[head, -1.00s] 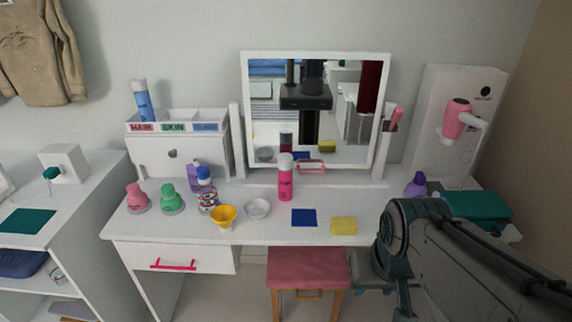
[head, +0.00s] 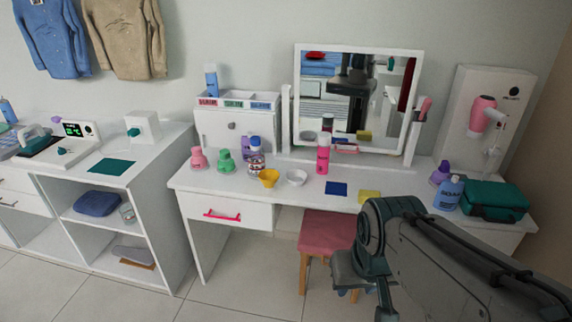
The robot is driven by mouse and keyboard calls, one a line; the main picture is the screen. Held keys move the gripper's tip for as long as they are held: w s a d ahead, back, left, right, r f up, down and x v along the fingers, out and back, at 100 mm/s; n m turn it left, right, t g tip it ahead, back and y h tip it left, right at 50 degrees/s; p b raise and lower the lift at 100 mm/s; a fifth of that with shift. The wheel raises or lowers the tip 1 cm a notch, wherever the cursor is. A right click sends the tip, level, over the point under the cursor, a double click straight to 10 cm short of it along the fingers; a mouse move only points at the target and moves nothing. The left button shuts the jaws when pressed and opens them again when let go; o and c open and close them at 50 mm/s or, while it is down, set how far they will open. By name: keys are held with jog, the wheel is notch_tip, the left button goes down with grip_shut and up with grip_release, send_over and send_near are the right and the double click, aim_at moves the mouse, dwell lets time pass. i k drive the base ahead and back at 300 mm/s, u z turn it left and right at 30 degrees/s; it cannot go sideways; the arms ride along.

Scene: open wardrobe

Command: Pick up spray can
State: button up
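A pink can with a dark band and pale top (head: 323,153) stands upright on the white dressing table (head: 400,182), in front of the mirror. A blue can with a white cap (head: 211,80) stands on top of the small white organizer, at the back left of the table. I cannot tell from its look alone which is the spray can. My dark grey arm crosses the lower right, in front of the table's front edge and apart from both cans. My gripper's fingers cannot be made out; only a grey piece shows below the arm's joint.
Pink and green bottles, jars, a yellow cup (head: 269,178), a white bowl (head: 297,178), a blue card and a yellow sponge (head: 369,196) lie around. A mirror (head: 352,100) stands behind. A pink stool (head: 328,232) is tucked in front. Open floor lies at lower left.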

aim_at(323, 152)
jog(key=u, duration=0.3)
jog(key=k, duration=0.65)
jog(key=z, duration=0.75)
jog(key=i, duration=1.8)
jog(key=u, duration=0.95)
jog(key=i, duration=0.5)
jog(key=u, duration=0.65)
